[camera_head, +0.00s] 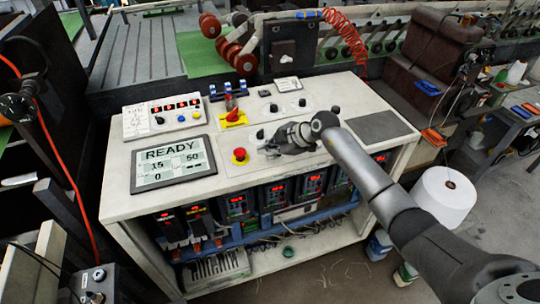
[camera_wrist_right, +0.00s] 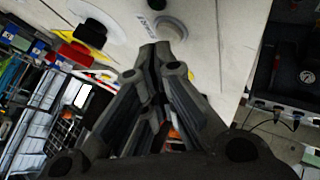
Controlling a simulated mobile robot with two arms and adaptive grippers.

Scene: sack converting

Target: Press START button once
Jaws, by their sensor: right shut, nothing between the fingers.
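A white control console (camera_head: 115,205) stands in front of me, with a display (camera_head: 172,163) reading READY, 15, 50 and 0. My right gripper (camera_head: 266,150) is low over the console top, right of a red mushroom button (camera_head: 240,155). In the right wrist view the right gripper (camera_wrist_right: 155,52) is shut and empty. Its tips are close to a round grey button (camera_wrist_right: 170,28) with small lettering beside it, too blurred to read surely. I cannot tell whether they touch. In the head view the gripper hides that button. My left gripper is not in view.
A red and yellow switch (camera_head: 232,116), black knobs and a small panel of coloured buttons (camera_head: 163,116) lie behind the gripper. A dark grey pad (camera_head: 379,128) is at the console's right. A white thread cone (camera_head: 444,197) stands on the right.

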